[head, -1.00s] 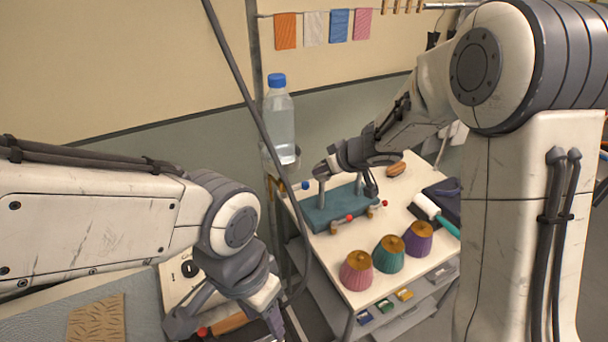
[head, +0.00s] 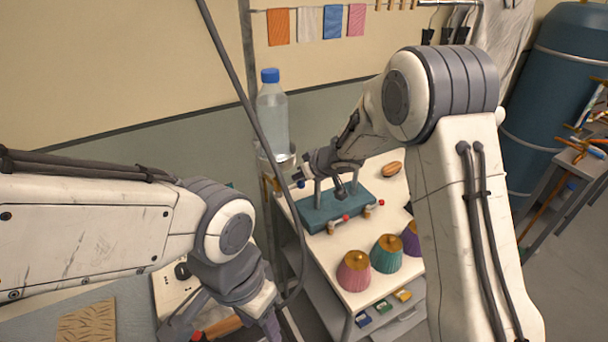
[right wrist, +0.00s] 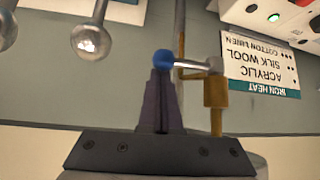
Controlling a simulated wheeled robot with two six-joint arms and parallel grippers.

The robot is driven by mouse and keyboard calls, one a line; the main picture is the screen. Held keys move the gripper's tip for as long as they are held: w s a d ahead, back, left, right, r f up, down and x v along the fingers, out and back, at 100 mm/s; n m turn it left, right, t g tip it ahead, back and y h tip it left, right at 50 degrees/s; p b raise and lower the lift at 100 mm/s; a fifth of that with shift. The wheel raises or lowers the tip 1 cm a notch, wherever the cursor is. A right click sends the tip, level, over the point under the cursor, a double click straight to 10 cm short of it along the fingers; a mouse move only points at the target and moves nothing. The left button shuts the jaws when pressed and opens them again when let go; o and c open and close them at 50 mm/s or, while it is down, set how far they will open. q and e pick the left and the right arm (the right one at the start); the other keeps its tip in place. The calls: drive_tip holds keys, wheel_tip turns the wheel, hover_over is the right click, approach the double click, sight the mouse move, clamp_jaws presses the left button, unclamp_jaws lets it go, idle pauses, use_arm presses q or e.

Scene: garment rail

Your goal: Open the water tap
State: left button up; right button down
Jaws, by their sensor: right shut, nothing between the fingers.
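The water tap shows best in the right wrist view: a brass valve body (right wrist: 215,95) with a grey lever (right wrist: 192,64) ending in a blue ball (right wrist: 163,58). In the head view the blue ball (head: 301,184) sits below the water bottle (head: 272,118). My right gripper (right wrist: 162,75) is shut and empty, its fingertips right at the blue ball; I cannot tell if they touch. In the head view the right gripper (head: 303,172) is beside the bottle's holder, partly hidden by its own wrist. My left gripper (head: 222,332) is open at the lower left, near a wooden-handled item.
A white table (head: 345,295) bears a teal block (head: 318,214) with posts and red-tipped knobs, and several pleated cones (head: 354,271). A dark hose runs down beside the bottle. An iron-heat sign (right wrist: 262,60) is close to the tap. A blue tank (head: 560,90) stands at the right.

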idle(0.4)
drive_tip(key=shift+a+f+b, duration=0.1)
drive_tip(key=shift+b, duration=0.2)
drive_tip(key=shift+s+m+h, duration=0.1)
drive_tip(key=shift+m+h, duration=0.2)
drive_tip(key=shift+m, duration=0.1)
drive_tip(key=shift+s+d+m+b, duration=0.2)
drive_tip(key=shift+m+b, duration=0.1)
drive_tip(key=shift+b, duration=0.2)
